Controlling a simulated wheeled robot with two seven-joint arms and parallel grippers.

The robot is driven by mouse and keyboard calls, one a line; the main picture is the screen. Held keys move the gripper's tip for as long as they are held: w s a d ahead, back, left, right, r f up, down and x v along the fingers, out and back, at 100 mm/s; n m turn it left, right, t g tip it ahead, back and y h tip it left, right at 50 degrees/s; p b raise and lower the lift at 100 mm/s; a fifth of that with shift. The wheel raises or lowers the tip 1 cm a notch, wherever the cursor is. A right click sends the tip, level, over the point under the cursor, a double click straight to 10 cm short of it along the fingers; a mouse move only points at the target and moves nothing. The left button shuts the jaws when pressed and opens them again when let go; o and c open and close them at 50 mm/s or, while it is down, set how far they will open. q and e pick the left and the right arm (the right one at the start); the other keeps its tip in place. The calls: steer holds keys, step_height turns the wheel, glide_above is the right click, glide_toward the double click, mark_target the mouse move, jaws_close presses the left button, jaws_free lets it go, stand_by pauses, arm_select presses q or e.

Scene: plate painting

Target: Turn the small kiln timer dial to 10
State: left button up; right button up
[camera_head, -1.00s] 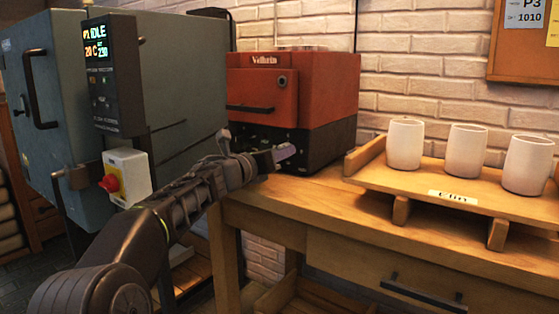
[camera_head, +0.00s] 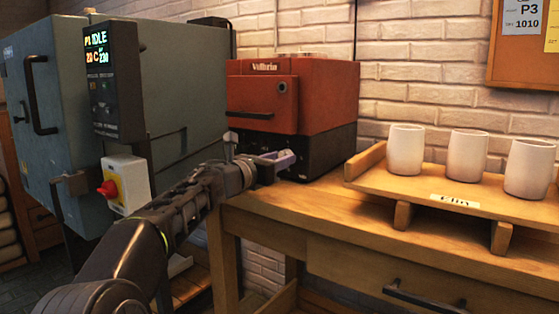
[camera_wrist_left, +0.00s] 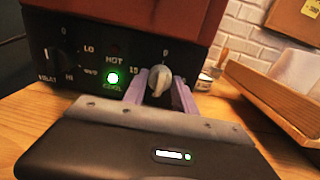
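The small kiln (camera_head: 315,95) is a red box with a black lower part, on the wooden bench. In the left wrist view its timer dial (camera_wrist_left: 159,82) is a pale knob on the black panel, with 0 above it and 10 to its left. The knob looks nearly upright, slightly tilted; its exact setting is unclear. My left gripper (camera_head: 285,158) is at the panel. In the wrist view the purple fingers (camera_wrist_left: 160,88) stand apart on either side of the knob; firm contact does not show. My right gripper is out of view.
A wooden rack (camera_head: 400,186) with white cups stands right. A large grey kiln (camera_head: 185,85) stands left.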

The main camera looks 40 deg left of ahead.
arm_select(q)
steer(key=o, duration=0.4)
steer(key=shift+o, duration=0.2)
steer(key=s, duration=0.7)
steer(key=shift+s+d, duration=0.1)
steer(key=shift+s, duration=0.3)
